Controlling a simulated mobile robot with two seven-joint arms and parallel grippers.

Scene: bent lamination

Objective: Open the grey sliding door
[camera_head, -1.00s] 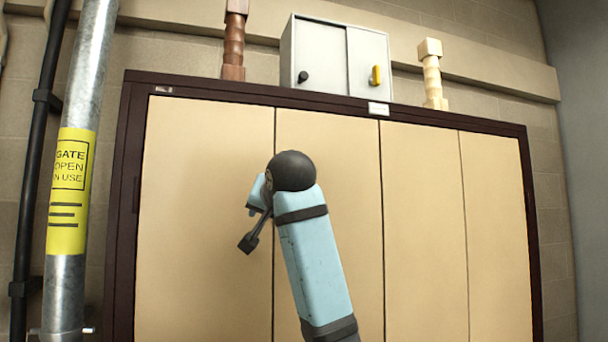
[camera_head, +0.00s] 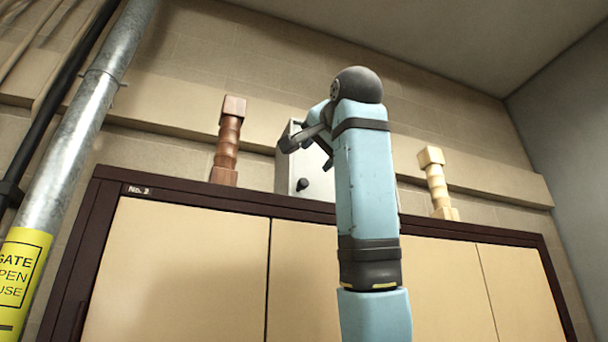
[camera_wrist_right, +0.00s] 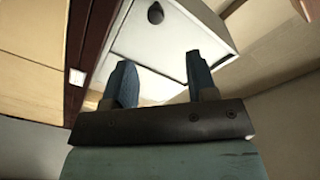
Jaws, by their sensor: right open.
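The small grey cabinet (camera_head: 289,165) with sliding doors stands on top of the large cabinet. Its round black knob (camera_head: 301,184) shows at the lower left of its front. My right arm hides the right part of the front, including the yellow handle. My right gripper (camera_head: 306,146) is raised in front of the small cabinet's upper part, open and empty. In the right wrist view, the spread fingers (camera_wrist_right: 160,65) lie over the pale cabinet front (camera_wrist_right: 145,40), with the black knob (camera_wrist_right: 155,13) beyond them, apart. My left gripper is out of view.
The large cabinet (camera_head: 185,250) has tan doors and a dark frame. A brown wooden post (camera_head: 228,140) stands left of the small cabinet, a pale one (camera_head: 438,183) to its right. A metal pipe (camera_head: 85,115) with a yellow sign (camera_head: 20,280) runs up the left side.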

